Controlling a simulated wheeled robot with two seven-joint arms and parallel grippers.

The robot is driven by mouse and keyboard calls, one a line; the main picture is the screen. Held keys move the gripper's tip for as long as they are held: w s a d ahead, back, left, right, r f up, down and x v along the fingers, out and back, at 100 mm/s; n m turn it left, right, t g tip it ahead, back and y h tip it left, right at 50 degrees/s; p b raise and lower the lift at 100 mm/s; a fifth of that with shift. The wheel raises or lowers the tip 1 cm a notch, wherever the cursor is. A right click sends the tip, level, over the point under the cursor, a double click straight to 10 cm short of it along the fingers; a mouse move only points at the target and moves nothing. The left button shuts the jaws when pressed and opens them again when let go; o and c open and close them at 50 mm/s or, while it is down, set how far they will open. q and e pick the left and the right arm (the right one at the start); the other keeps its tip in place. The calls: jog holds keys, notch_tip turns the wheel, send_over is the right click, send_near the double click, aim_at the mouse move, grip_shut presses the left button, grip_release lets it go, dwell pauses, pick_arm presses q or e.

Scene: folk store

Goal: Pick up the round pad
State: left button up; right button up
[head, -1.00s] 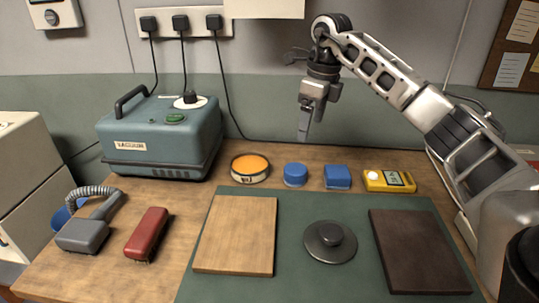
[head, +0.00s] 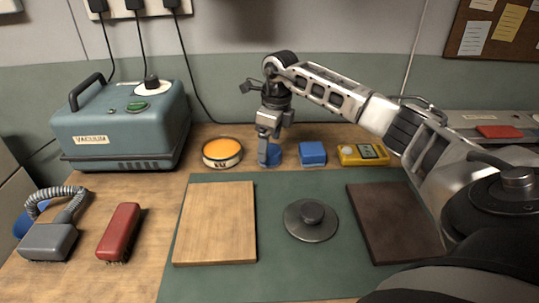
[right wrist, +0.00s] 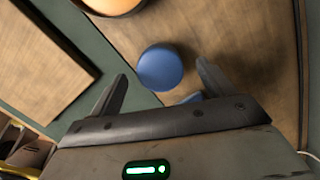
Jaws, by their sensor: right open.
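The round pad is a blue disc-shaped pad (head: 275,153) at the back of the bench, partly hidden behind my right gripper in the head view. In the right wrist view the round pad (right wrist: 160,67) lies ahead of and between the two spread fingers. My right gripper (head: 268,158) points down just in front of or above the pad; it is open and empty (right wrist: 160,85). A square blue pad (head: 313,153) sits just right of the round one. My left gripper is not in view.
A green mat (head: 270,270) holds a light board (head: 215,222), a metal disc with knob (head: 311,220) and a dark board (head: 394,222). A vacuum unit (head: 125,125) stands back left.

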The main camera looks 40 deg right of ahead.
aim_at(270, 149)
notch_tip(270, 149, down, 3)
jog(key=shift+f, duration=0.15)
jog(key=c, duration=1.1)
jog(key=shift+w+r, duration=0.1)
jog(key=shift+r, duration=0.6)
jog(key=s+a+r, duration=0.3)
jog(key=r, duration=0.1)
jog(key=s+a+r, duration=0.3)
jog(key=s+r, duration=0.1)
jog(key=s+a+r+b, duration=0.1)
jog(key=s+a+r, duration=0.2)
jog(key=shift+s+r, duration=0.4)
